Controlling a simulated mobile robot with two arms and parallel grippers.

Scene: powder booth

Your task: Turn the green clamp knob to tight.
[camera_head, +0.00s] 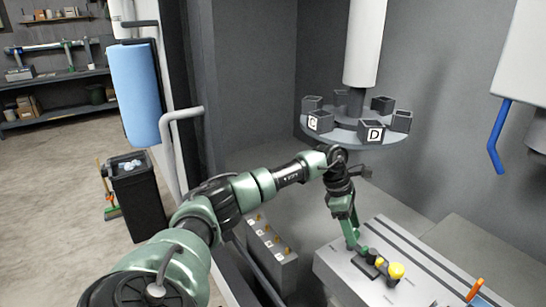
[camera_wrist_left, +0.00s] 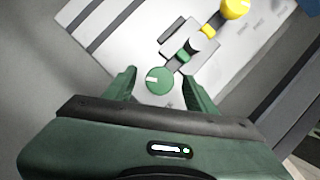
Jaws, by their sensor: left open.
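The green clamp knob (camera_wrist_left: 159,81) is a round disc with a short pale mark on its left part, on a light grey plate in the left wrist view. My left gripper (camera_wrist_left: 157,75) is open, with one finger on each side of the knob. A gap shows at the left finger; whether either finger touches is not clear. In the head view my left gripper (camera_head: 357,244) reaches down to the grey bench top; its fingers largely hide the knob there.
Next to the knob are a dark clamp piece with green (camera_wrist_left: 187,50) and a yellow knob (camera_wrist_left: 236,8), also in the head view (camera_head: 396,271). An orange handle (camera_head: 475,289) stands at right. A round rack with dark lettered blocks (camera_head: 371,133) hangs above.

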